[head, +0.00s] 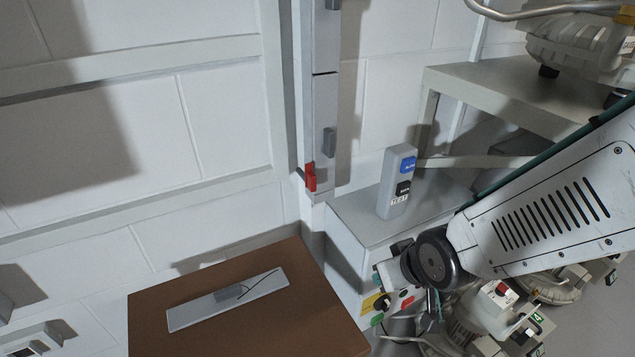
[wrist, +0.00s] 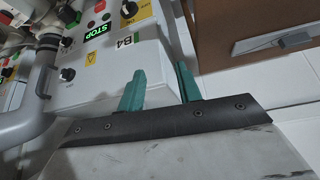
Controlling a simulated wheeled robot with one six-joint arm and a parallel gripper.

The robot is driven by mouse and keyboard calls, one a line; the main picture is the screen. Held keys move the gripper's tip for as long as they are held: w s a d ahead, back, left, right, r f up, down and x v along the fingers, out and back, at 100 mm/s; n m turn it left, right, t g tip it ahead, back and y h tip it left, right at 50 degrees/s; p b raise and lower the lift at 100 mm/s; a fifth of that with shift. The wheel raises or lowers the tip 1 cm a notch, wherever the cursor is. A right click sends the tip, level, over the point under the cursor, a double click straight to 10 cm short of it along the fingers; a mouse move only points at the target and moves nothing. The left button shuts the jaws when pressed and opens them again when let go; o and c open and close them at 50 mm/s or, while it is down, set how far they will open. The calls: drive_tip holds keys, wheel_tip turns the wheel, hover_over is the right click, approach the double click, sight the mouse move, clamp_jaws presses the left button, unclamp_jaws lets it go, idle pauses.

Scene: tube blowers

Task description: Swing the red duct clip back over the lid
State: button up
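The red duct clip (head: 310,177) is on the left edge of a vertical grey duct, near its lower end. It stands at the side of the duct's front, which I take as the lid (head: 325,105), rather than across it. The clip does not show in the wrist view. My gripper (wrist: 160,86) shows in the wrist view as two green fingers with a clear gap between them, open and empty. It is in front of a control box (wrist: 110,70). In the head view my arm reaches in from the right; the fingers are not clear there, and the clip is well up and left of the arm's end.
A brown box (head: 150,318) with a grey plate (head: 200,308) on it stands below the duct. Blowers, pipes and a shelf (head: 500,85) crowd the right. The wall left of the duct is open.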

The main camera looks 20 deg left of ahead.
drive_tip(key=w+a+f+n+t+y, duration=0.1)
drive_tip(key=a+t+y, duration=0.15)
drive_tip(key=a, duration=0.55)
drive_tip(key=t+y, duration=0.5)
drive_tip(key=y, duration=0.2)
approach(314, 181)
drive_tip(key=x, duration=0.2)
drive_tip(key=shift+n+g, duration=0.25)
drive_tip(key=shift+n, duration=0.05)
drive_tip(key=x, duration=0.7)
drive_tip(key=shift+w+r, duration=0.1)
drive_tip(key=shift+w, duration=0.1)
clamp_jaws()
